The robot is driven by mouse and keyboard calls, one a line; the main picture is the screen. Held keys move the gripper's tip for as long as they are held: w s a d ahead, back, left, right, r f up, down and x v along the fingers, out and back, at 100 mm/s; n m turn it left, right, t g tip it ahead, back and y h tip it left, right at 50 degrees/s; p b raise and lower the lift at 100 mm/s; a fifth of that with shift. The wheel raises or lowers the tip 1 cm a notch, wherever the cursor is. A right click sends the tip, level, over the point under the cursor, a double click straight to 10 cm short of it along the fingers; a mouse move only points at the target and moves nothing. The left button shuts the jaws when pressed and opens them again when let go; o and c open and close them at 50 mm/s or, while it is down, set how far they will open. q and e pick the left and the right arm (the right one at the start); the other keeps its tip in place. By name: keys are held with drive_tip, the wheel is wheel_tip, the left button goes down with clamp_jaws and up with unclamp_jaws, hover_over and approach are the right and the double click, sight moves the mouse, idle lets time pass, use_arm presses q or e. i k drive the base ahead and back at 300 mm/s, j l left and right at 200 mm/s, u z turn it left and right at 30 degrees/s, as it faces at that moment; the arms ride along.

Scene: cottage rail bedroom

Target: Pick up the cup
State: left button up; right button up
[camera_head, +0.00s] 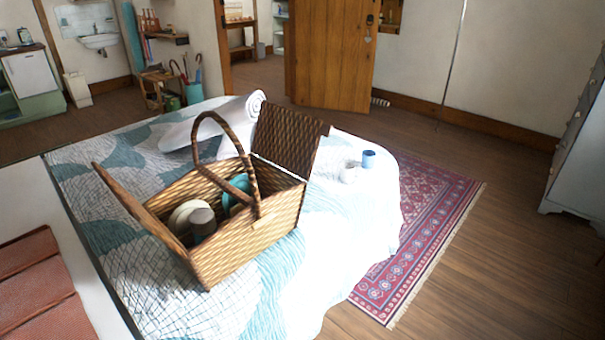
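A small blue cup (369,159) stands upright near the far right edge of the bed. A white cup-like item (348,172) sits just left of it, pale against the bright bedding. A wicker picnic basket (245,246) with both lids raised stands on the bed, left of the cups. Inside the basket are a grey cup-like item (202,222), pale round plates (182,216) and a teal dish (238,190). The basket walls and handle hide part of its contents. Neither of my grippers is in view.
The bed (300,300) has a white and teal quilt. A white roll (225,122) lies behind the basket. A red patterned rug (420,235) and open wooden floor (500,270) lie to the right. A grey cabinet (582,150) stands far right; a wooden door (333,60) is behind.

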sight(347, 173)
drive_tip(key=u, duration=0.45)
drive_tip(key=i+l+u, duration=0.1)
drive_tip(key=u, duration=0.35)
drive_tip(key=l+u, duration=0.2)
drive_tip(key=u, duration=0.25)
drive_tip(key=l+u, duration=0.8)
drive_tip(key=k+l+u, duration=0.1)
drive_tip(key=l+u, duration=0.15)
drive_tip(key=l, duration=0.15)
drive_tip(key=k+l+u, duration=0.15)
drive_tip(key=l+u, duration=0.15)
drive_tip(key=k+l+u, duration=0.1)
drive_tip(key=l, duration=0.2)
drive_tip(key=k+l+u, duration=0.1)
drive_tip(key=l, duration=0.2)
drive_tip(key=k+l+u, duration=0.1)
drive_tip(key=k+l, duration=0.3)
drive_tip(key=l, duration=0.15)
drive_tip(key=k+l+u, duration=0.1)
drive_tip(key=k+l, duration=0.15)
drive_tip(key=l, duration=0.25)
